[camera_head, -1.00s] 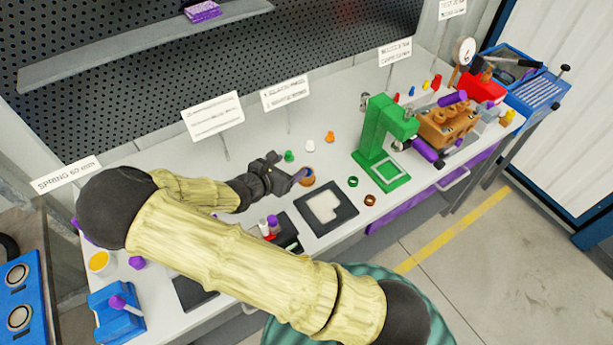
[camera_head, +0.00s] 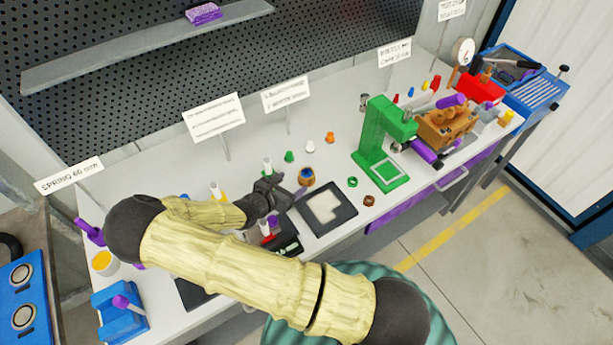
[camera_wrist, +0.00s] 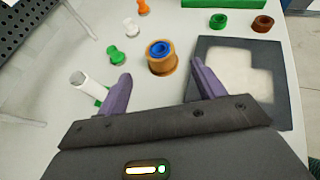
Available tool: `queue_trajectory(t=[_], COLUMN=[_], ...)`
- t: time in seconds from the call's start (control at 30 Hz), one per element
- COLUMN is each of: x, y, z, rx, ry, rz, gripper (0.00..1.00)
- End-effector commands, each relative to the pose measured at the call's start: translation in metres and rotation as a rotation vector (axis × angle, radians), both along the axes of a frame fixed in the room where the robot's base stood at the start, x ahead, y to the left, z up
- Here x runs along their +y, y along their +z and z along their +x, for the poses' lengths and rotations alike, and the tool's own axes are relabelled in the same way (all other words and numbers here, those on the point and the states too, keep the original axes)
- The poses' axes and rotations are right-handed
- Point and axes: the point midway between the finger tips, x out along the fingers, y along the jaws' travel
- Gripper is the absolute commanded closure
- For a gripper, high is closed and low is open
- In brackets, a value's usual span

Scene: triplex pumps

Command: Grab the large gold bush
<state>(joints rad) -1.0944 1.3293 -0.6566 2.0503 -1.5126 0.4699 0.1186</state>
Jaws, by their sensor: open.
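The large gold bush (camera_wrist: 162,66) is a short gold-brown ring with a blue ring inside its top. It stands upright on the light bench and also shows in the head view (camera_head: 306,178). My gripper (camera_wrist: 155,82) is open, with its two purple-grey fingers spread apart. In the wrist view the bush lies ahead of and between the fingertips, apart from both. In the head view my gripper (camera_head: 286,194) is just to the left of the bush.
A dark square tray with a pale recess (camera_wrist: 204,48) lies right of the bush. A white cylinder on a green base (camera_wrist: 83,84) stands close by the left finger. Small green (camera_wrist: 116,55), white (camera_wrist: 131,27) and orange pieces stand behind. A green press (camera_head: 380,140) stands farther right.

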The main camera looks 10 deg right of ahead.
Motion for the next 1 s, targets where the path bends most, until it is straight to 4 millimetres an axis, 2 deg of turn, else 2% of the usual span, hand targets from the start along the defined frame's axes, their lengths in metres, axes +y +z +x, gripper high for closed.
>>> queue_trajectory(t=[0.1,0.5,0.83,1.0], x=[-0.007,-0.011,-0.043,-0.051], y=[-0.005,-0.008,-0.025,-0.033], z=[0.006,0.009,0.035,0.044], rx=[0.000,-0.002,0.000,-0.001], ry=[-0.001,-0.003,-0.003,0.000], rz=[-0.001,0.000,-0.002,0.001], gripper=[0.32,0.32,0.32,0.32])
